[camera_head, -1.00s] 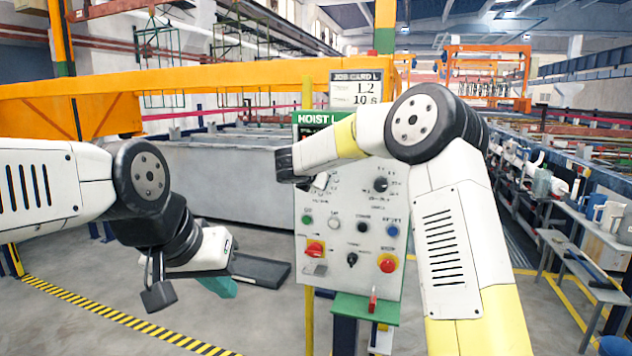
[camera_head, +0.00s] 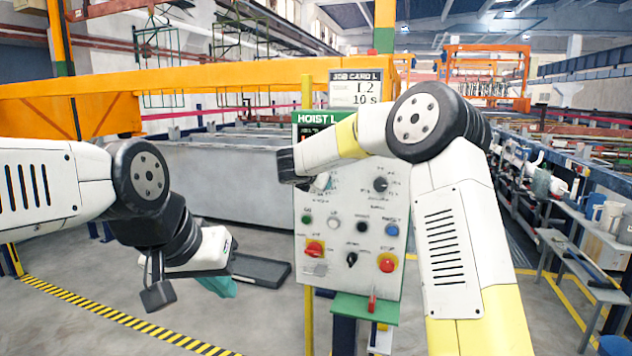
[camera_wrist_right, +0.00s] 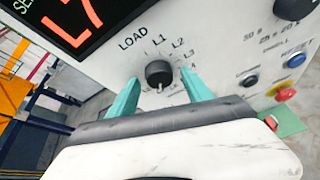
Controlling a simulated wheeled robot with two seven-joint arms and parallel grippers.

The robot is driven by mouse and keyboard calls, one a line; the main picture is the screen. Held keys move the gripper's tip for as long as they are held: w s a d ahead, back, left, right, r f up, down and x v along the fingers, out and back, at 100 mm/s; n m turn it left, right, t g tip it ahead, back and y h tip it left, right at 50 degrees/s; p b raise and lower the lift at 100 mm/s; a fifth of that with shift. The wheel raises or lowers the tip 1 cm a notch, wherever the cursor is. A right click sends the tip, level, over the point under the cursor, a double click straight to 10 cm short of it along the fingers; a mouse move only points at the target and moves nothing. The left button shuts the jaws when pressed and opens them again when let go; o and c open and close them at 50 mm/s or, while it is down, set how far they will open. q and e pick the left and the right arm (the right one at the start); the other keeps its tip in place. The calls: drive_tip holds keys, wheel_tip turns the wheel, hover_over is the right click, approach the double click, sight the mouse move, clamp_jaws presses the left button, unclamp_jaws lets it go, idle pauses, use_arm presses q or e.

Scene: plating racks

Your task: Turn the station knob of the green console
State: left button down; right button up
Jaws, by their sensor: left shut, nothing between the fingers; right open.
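The green console (camera_head: 345,270) is a pale panel with a green "HOIST L" header. Its station knob (camera_wrist_right: 159,72) is black, with LOAD, L1, L2 and L3 printed around it in the right wrist view. A light mark shows on its lower side. My right gripper (camera_wrist_right: 160,78) is open, with one teal finger on each side of the knob. I see gaps beside the knob; contact is not clear. My right arm hides this knob in the head view. My left gripper (camera_head: 222,287) is shut and empty, low to the left of the console.
A second black knob (camera_head: 380,184) is on the console's right, above several buttons, a red switch (camera_head: 314,249) and a red stop button (camera_head: 387,263). A job card (camera_head: 356,88) above reads L2, 10 s. A display (camera_wrist_right: 75,18) has red characters. Grey tanks (camera_head: 220,175) stand behind.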

drive_tip(key=shift+s, duration=0.1)
drive_tip(key=v, duration=0.7)
drive_tip(key=shift+s+r, duration=0.2)
drive_tip(key=shift+s, duration=0.05)
drive_tip(key=shift+a, duration=0.1)
drive_tip(key=s+r+n+t+y, duration=0.2)
drive_tip(key=s+r+n+y, duration=0.3)
drive_tip(key=r+n, duration=0.6)
drive_tip(key=s+f+n+g+y, duration=0.1)
drive_tip(key=s+n+y, duration=0.2)
drive_tip(key=s+n, duration=0.75)
drive_tip(key=s+d+f+n+g+h, duration=0.1)
drive_tip(key=s+d+f+n+g, duration=0.1)
drive_tip(key=s+d+f+n, duration=0.3)
drive_tip(key=s+d+f+n+g, duration=0.3)
drive_tip(key=s+d+f+n, duration=0.2)
drive_tip(key=s+n, duration=0.4)
drive_tip(key=s+d+f+n+g+h, duration=0.1)
drive_tip(key=s+d+f+n+g, duration=0.1)
drive_tip(key=s+d+f+n, duration=0.3)
drive_tip(key=s+f+n, duration=0.1)
drive_tip(key=s+n, duration=0.2)
drive_tip(key=s, duration=0.2)
drive_tip(key=shift+s+d+f+g+h, duration=0.25)
drive_tip(key=shift+s+d+g+h, duration=0.05)
drive_tip(key=shift+g, duration=0.1)
